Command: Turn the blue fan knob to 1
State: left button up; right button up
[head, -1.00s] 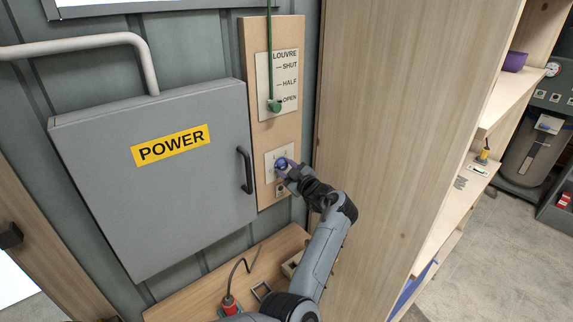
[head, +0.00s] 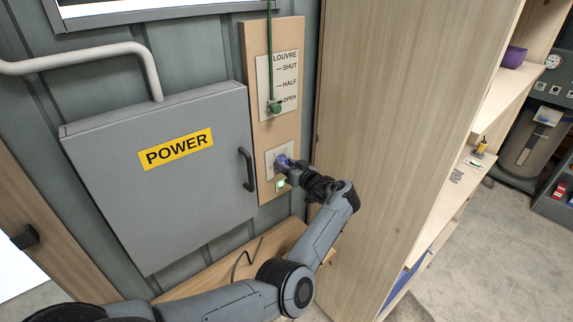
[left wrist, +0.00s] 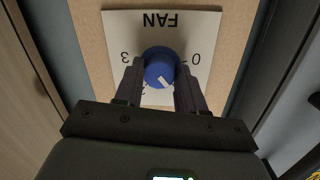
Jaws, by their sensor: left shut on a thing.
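The blue fan knob (left wrist: 160,67) sits on a white plate marked FAN (left wrist: 120,35), which shows upside down in the left wrist view. A white mark is on the lower right part of the knob's face there. The 3 is left of the knob and the 0 is right of it; a figure below is partly hidden, and I cannot read a 1. My left gripper (left wrist: 160,85) is shut on the knob, one finger on each side. In the head view the gripper (head: 286,164) covers most of the knob. My right gripper is not in view.
A small pale green light (head: 281,185) glows below the fan plate. The louvre's green handle (head: 274,107) hangs above, by OPEN. A grey POWER cabinet (head: 165,185) with a dark handle stands left, and a tall wooden panel (head: 400,130) stands close on the right.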

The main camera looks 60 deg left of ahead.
pick_arm(q)
jog(key=shift+m, duration=0.3)
dwell(0.4)
jog(key=o, duration=1.1)
jog(key=shift+c, duration=0.2)
jog(key=shift+d, duration=0.1)
jog(key=d+r, duration=0.1)
jog(key=d, duration=0.9)
jog(key=shift+w+d+r+b, duration=0.15)
jog(key=shift+w+d+b, duration=0.1)
jog(key=shift+w+b, duration=0.15)
